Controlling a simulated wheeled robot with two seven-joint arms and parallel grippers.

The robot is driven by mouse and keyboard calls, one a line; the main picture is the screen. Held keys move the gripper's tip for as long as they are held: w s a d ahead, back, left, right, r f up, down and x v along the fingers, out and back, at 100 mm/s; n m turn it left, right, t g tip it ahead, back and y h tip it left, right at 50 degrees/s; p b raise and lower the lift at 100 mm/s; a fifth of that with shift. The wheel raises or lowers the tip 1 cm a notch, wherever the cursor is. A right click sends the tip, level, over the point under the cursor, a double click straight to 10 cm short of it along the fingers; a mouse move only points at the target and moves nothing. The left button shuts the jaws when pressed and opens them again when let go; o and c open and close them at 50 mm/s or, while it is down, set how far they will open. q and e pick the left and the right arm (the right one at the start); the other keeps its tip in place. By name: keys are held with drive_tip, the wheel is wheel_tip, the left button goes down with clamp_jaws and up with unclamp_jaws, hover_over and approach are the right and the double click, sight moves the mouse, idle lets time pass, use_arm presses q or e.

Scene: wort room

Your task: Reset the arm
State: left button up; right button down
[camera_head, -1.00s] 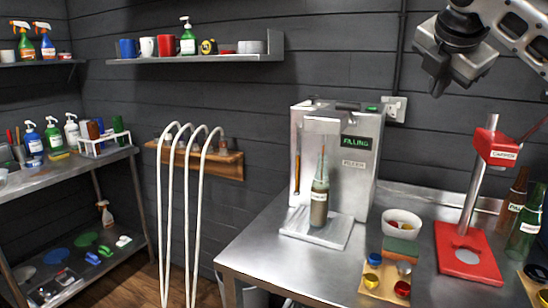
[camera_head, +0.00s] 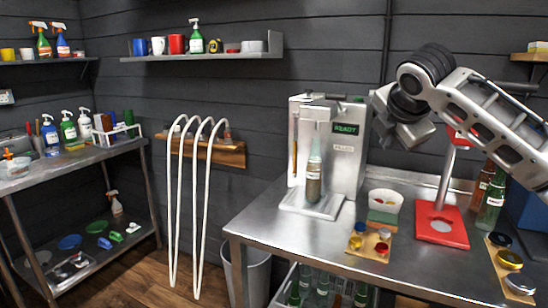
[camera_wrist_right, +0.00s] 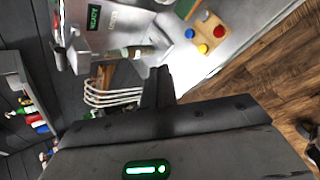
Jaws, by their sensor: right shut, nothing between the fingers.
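My right arm comes in from the right in the head view. Its gripper (camera_head: 408,130) hangs in front of the wall, above the table and right of the filling machine (camera_head: 352,165). In the right wrist view the dark fingers (camera_wrist_right: 158,84) are together and hold nothing. My left gripper is not in view. A bottle (camera_head: 313,184) with brown contents stands upright in the filling machine, whose green display reads READY. The machine also shows in the right wrist view (camera_wrist_right: 118,18).
Right of the machine are a white bowl (camera_head: 386,201), a wooden block with coloured caps (camera_head: 369,242), a red-based capper stand (camera_head: 441,224) and bottles (camera_head: 490,206). White hoses (camera_head: 205,215) hang from a wall rack. A shelf unit (camera_head: 75,158) stands at the left.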

drive_tip(key=s+a+f+m+y, duration=0.25)
drive_tip(key=a+f, duration=0.25)
drive_tip(key=f, duration=0.6)
drive_tip(key=s+a+f+m+y, duration=0.1)
drive_tip(key=s+a+f+m, duration=0.2)
drive_tip(key=f, duration=0.7)
drive_tip(key=s+a+f+m+y, duration=0.1)
drive_tip(key=s+a+f+y, duration=0.1)
drive_tip(key=a+f, duration=0.65)
drive_tip(key=s+d+f+m, duration=0.3)
drive_tip(key=s+f, duration=0.3)
drive_tip(key=s, duration=0.2)
drive_tip(key=s+d+f+m+h, duration=0.1)
drive_tip(key=s+d+f+m, duration=0.2)
drive_tip(key=s+f+m, duration=0.3)
drive_tip(key=s+d+f+m+t, duration=0.1)
drive_tip(key=s+d+f+m, duration=0.2)
drive_tip(key=s, duration=0.9)
wheel_tip(320, 180, down, 3)
drive_tip(key=shift+s+d+f+m+h, duration=0.25)
drive_tip(key=shift+m+h, duration=0.1)
drive_tip(key=shift+m, duration=0.4)
